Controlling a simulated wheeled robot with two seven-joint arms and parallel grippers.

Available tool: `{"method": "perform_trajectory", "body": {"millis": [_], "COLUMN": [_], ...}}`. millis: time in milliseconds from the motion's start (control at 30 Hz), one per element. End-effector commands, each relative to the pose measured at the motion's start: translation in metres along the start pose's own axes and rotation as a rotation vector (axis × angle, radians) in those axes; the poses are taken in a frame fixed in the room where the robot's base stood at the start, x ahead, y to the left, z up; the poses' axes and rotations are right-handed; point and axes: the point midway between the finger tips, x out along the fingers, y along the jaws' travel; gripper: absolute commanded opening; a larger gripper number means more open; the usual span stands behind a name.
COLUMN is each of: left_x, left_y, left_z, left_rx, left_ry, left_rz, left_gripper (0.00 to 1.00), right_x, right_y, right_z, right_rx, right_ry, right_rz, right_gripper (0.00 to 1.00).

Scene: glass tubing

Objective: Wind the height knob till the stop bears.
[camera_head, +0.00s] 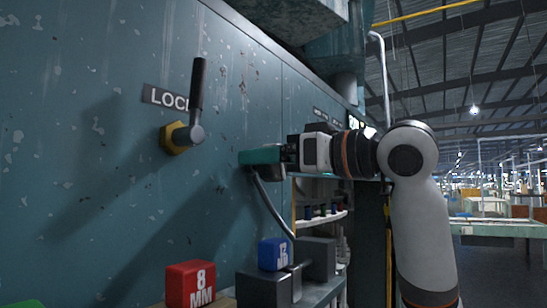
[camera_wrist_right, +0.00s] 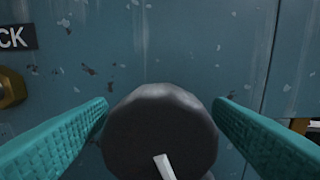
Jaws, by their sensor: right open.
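A dark round knob (camera_wrist_right: 160,130) with a pale mark on its face fills the lower middle of the right wrist view. My right gripper (camera_wrist_right: 161,106) is open, with one teal finger on each side of the knob. A narrow gap shows on the right side; I cannot tell whether the left finger touches it. In the head view my right gripper (camera_head: 247,158) is at the blue-green panel, and its fingers hide the knob. No stop can be made out. My left gripper is not in view.
A lock lever (camera_head: 197,98) on a brass hex base (camera_head: 175,138) stands out left of my right gripper. A grey curved rod (camera_head: 268,207) hangs just below it.

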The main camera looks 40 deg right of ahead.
Motion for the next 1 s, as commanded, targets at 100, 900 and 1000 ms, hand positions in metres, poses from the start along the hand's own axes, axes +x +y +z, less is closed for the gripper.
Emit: {"method": "perform_trajectory", "body": {"millis": [100,900,1000], "left_x": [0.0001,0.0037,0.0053], "left_y": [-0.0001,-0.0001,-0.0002], "left_z": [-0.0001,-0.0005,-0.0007], "left_rx": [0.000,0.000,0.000], "left_ry": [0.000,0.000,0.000], "left_rz": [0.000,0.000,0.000], "left_gripper": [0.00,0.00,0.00], "right_x": [-0.0001,-0.0003,-0.0004], "right_y": [0.0000,-0.0015,-0.0020], "right_z": [0.0000,-0.0001,-0.0004], "right_rx": [0.000,0.237,0.318], "right_ry": [0.000,-0.001,-0.001], "right_rz": [0.000,0.000,0.000], "right_gripper": [0.62,0.31,0.31]}}
